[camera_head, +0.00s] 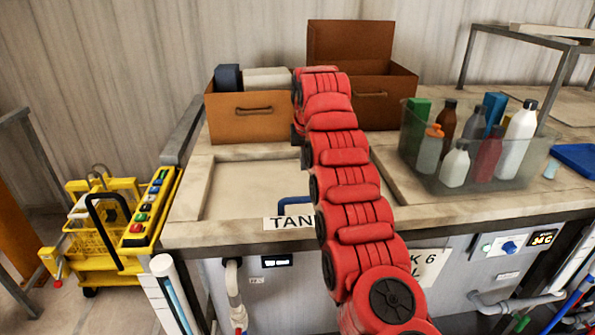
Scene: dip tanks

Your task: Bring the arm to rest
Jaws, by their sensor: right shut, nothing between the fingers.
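My red right arm (345,180) rises from the bottom edge, right of the middle, and reaches up and away over the tank bench. Its far end is in front of the cardboard boxes. My right gripper (298,132) is almost wholly hidden behind the arm; only a small dark part shows at the arm's left side. It is shut and empty. My left arm and gripper are not in view.
Under the arm is a tank (245,190) with a pale inside and a blue handle. Two brown boxes (252,128) stand behind it. A clear bin (430,170) of bottles stands right of the arm. A yellow cart (105,235) stands on the floor at left.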

